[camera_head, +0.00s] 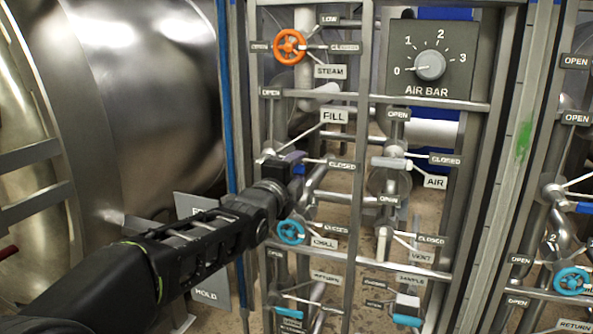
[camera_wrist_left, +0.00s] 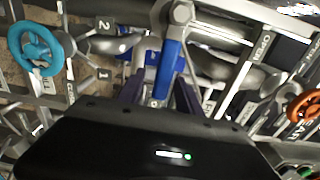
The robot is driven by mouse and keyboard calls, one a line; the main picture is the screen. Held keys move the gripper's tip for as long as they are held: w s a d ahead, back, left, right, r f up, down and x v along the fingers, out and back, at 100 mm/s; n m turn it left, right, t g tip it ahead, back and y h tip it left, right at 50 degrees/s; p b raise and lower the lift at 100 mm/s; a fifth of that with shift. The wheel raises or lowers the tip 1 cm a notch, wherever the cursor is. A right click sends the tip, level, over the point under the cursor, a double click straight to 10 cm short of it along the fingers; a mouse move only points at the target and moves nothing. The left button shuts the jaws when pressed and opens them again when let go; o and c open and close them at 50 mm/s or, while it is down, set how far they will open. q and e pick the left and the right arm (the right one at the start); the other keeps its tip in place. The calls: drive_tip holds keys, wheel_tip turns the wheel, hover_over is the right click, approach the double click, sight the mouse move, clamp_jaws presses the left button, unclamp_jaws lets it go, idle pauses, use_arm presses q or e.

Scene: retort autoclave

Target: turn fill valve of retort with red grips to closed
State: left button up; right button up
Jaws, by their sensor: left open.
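The fill valve is on the pipe panel below the FILL sign (camera_head: 334,116), between an OPEN plate (camera_head: 270,93) and a CLOSED plate (camera_head: 341,163). In the head view my left gripper (camera_head: 290,160) is at this valve and hides most of its lever. In the left wrist view the valve's blue lever (camera_wrist_left: 168,65) hangs from a metal hub (camera_wrist_left: 180,12). The open fingers of my left gripper (camera_wrist_left: 158,92) stand on either side of the lever's lower end. I cannot tell whether they touch it. My right gripper is not in view.
An orange steam handwheel (camera_head: 290,46) is above, and a blue chill handwheel (camera_head: 291,232) is just below my gripper. The air lever (camera_head: 392,163) is to the right. Vertical panel posts and crossbars leave little room. A red part (camera_head: 8,252) shows at the far left by the vessel.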

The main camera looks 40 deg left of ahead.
use_arm(q)
drive_tip(key=p+v, duration=0.1)
drive_tip(key=v, duration=0.6)
drive_tip(key=shift+s+d, duration=0.15)
drive_tip(key=shift+s, duration=0.25)
